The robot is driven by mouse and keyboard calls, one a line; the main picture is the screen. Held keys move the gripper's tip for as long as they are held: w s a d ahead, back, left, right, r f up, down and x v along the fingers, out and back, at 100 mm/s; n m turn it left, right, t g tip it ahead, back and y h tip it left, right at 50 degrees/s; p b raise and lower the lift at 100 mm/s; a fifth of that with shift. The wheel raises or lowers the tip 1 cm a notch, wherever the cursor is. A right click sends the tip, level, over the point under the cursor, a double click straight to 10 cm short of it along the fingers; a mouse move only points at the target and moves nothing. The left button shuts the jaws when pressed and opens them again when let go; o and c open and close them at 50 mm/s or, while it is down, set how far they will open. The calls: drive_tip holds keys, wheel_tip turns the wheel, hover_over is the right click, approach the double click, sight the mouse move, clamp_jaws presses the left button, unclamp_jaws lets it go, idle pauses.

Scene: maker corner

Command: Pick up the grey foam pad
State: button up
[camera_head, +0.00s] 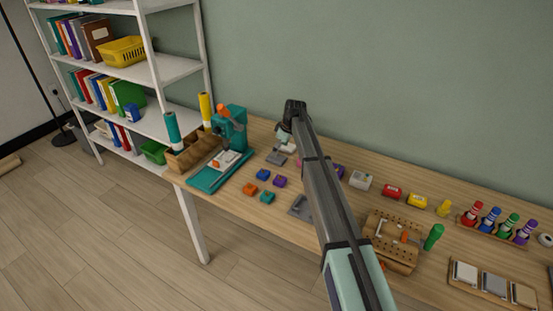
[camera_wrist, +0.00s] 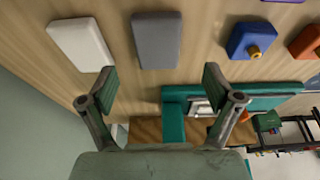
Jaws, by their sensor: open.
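A grey pad (camera_wrist: 157,40), a rounded rectangular block, lies on the wooden table in the wrist view. It also shows in the head view as a small grey block (camera_head: 276,158) by my gripper, just in front of a white block. My gripper (camera_wrist: 160,80) is open and empty. Its two fingertips sit apart to either side of the grey pad's near end in the wrist view, with the pad beyond them. In the head view, my gripper (camera_head: 284,138) is partly hidden by my arm. I cannot tell its exact height above the table.
A white block (camera_wrist: 80,44) lies beside the grey pad. A blue block (camera_wrist: 250,40) with a knob lies on the other side. A teal press (camera_head: 231,128) stands left of my gripper, beside a wooden organiser (camera_head: 190,155). Small coloured blocks lie in front. A pegboard (camera_head: 393,250) is at right.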

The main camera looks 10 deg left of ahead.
sight(277, 158)
drive_tip(key=shift+p+x, duration=1)
drive_tip(key=shift+x, duration=1.6)
drive_tip(key=shift+w+d, duration=0.1)
drive_tip(key=c, duration=0.8)
